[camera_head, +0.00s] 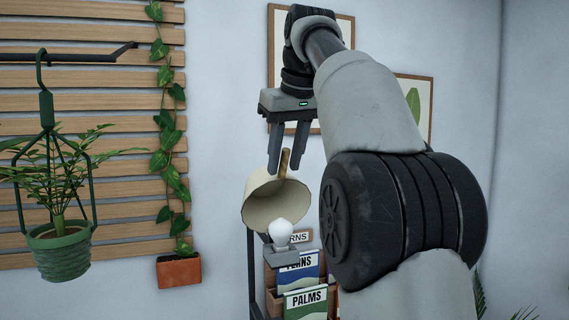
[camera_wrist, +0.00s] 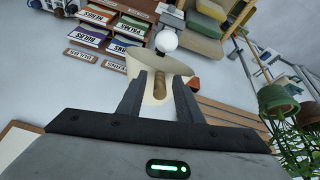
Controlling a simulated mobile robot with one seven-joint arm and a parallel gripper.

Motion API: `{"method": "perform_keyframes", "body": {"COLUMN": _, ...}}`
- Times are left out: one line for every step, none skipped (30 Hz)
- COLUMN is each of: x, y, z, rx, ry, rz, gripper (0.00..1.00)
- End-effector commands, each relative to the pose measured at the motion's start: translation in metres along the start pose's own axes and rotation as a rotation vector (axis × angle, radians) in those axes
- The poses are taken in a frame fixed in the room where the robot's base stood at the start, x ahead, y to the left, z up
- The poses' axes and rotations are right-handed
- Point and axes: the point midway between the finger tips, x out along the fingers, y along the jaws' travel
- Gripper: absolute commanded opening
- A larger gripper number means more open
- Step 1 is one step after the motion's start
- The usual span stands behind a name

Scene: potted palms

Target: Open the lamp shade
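The cream lamp shade (camera_head: 262,205) is tilted, its hollow inside facing the head camera. The round white bulb (camera_head: 282,231) shows in front of its lower rim. A wooden handle (camera_head: 285,162) sticks up from the shade. My gripper (camera_head: 286,168) points down from above, its fingers apart on either side of the handle. In the wrist view, the handle (camera_wrist: 157,88) lies between the fingers of my gripper (camera_wrist: 161,76), with gaps beside it. The shade (camera_wrist: 152,62) and bulb (camera_wrist: 166,41) show beyond the fingertips. The lamp's lower part is mostly hidden.
A hanging green pot (camera_head: 62,250) with a palm and a terracotta pot (camera_head: 179,269) are at left by wooden slats (camera_head: 90,110). Framed pictures (camera_head: 414,95) hang on the wall behind my arm.

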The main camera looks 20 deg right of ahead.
Motion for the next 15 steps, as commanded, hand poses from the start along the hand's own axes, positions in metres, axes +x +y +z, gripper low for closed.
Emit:
{"method": "perform_keyframes", "body": {"x": -0.006, "y": 0.001, "z": -0.001, "rx": 0.001, "ry": 0.002, "rz": 0.001, "gripper": 0.33}}
{"method": "perform_keyframes", "body": {"x": -0.010, "y": 0.001, "z": -0.001, "rx": 0.000, "ry": 0.003, "rz": 0.001, "gripper": 0.33}}
{"method": "perform_keyframes", "body": {"x": -0.015, "y": 0.001, "z": 0.000, "rx": 0.000, "ry": 0.002, "rz": 0.001, "gripper": 0.33}}
{"method": "perform_keyframes", "body": {"x": -0.018, "y": 0.001, "z": -0.001, "rx": 0.000, "ry": 0.002, "rz": 0.001, "gripper": 0.33}}
{"method": "perform_keyframes", "body": {"x": -0.020, "y": 0.001, "z": -0.001, "rx": 0.000, "ry": 0.001, "rz": 0.001, "gripper": 0.33}}
{"method": "perform_keyframes", "body": {"x": -0.023, "y": 0.001, "z": -0.001, "rx": 0.000, "ry": 0.001, "rz": 0.000, "gripper": 0.33}}
{"method": "perform_keyframes", "body": {"x": -0.026, "y": 0.001, "z": -0.001, "rx": 0.000, "ry": 0.001, "rz": 0.001, "gripper": 0.33}}
{"method": "perform_keyframes", "body": {"x": -0.029, "y": 0.001, "z": -0.001, "rx": 0.000, "ry": 0.001, "rz": 0.001, "gripper": 0.33}}
{"method": "perform_keyframes", "body": {"x": -0.031, "y": 0.001, "z": -0.001, "rx": 0.000, "ry": 0.000, "rz": 0.000, "gripper": 0.33}}
{"method": "perform_keyframes", "body": {"x": -0.033, "y": 0.001, "z": -0.001, "rx": 0.000, "ry": 0.000, "rz": 0.001, "gripper": 0.33}}
{"method": "perform_keyframes", "body": {"x": -0.036, "y": 0.000, "z": 0.000, "rx": 0.000, "ry": 0.000, "rz": 0.000, "gripper": 0.33}}
{"method": "perform_keyframes", "body": {"x": -0.039, "y": 0.000, "z": 0.000, "rx": 0.000, "ry": 0.001, "rz": 0.001, "gripper": 0.33}}
{"method": "perform_keyframes", "body": {"x": -0.040, "y": 0.000, "z": 0.003, "rx": 0.000, "ry": 0.000, "rz": 0.001, "gripper": 0.33}}
{"method": "perform_keyframes", "body": {"x": -0.041, "y": -0.002, "z": 0.010, "rx": 0.001, "ry": 0.000, "rz": 0.001, "gripper": 0.33}}
{"method": "perform_keyframes", "body": {"x": -0.043, "y": -0.003, "z": 0.016, "rx": 0.002, "ry": -0.001, "rz": 0.001, "gripper": 0.33}}
